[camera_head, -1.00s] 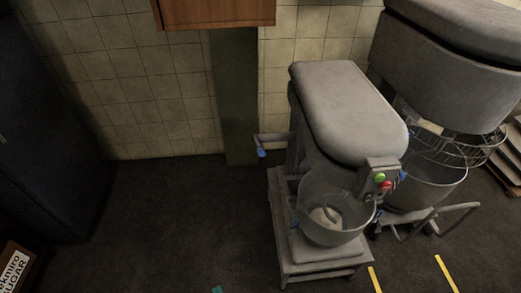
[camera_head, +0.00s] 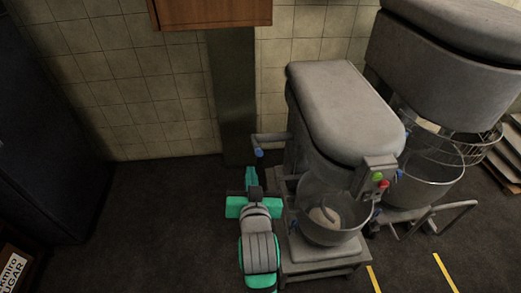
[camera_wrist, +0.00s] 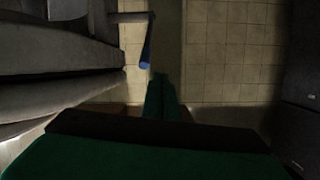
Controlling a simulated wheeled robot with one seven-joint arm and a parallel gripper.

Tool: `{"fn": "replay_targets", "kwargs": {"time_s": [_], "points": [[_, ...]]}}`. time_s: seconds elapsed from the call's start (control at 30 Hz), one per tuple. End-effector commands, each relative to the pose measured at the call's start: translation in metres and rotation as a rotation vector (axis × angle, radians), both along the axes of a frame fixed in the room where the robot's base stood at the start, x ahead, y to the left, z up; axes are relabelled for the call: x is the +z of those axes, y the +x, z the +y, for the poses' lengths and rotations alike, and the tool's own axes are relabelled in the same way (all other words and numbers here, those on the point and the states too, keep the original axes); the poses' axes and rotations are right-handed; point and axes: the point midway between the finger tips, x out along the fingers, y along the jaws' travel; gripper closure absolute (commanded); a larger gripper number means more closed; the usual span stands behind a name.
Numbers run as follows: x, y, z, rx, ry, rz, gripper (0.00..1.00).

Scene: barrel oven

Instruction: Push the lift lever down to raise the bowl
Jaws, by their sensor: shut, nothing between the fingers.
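The lift lever (camera_head: 270,138) is a grey bar with a blue handle end, on the left side of the smaller grey mixer (camera_head: 347,110). The lever's blue end (camera_wrist: 147,50) also shows in the wrist view, just above and left of my fingertips. The metal bowl (camera_head: 335,228) sits low on the mixer's front, with the hook inside it. My gripper (camera_head: 251,170) is green and shut, with nothing in it. It is close to the lever, below its blue end in the head view. The shut fingers (camera_wrist: 161,95) point forward in the wrist view, and I see a gap to the lever.
A larger mixer (camera_head: 440,80) with a wire guard stands to the right. A dark pillar (camera_head: 232,95) and tiled wall are behind the lever. A dark cabinet (camera_head: 45,130) stands at the left. The floor between the cabinet and my arm is clear.

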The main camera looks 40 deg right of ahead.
Motion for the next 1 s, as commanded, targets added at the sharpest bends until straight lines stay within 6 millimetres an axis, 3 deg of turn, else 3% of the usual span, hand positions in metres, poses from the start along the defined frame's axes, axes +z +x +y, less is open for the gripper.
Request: {"fn": "replay_targets", "kwargs": {"time_s": [0.03, 0.1, 0.37, 0.57, 1.0], "points": [[0.017, 0.001, -0.012, -0.022, 0.008, -0.014, 1.0], [0.032, 0.0, -0.023, -0.045, 0.023, -0.019, 1.0], [0.061, -0.004, -0.045, -0.088, 0.058, -0.029, 1.0], [0.058, 0.006, -0.054, -0.093, 0.063, -0.026, 1.0], [0.036, 0.067, -0.099, -0.092, 0.062, -0.027, 1.0]]}}
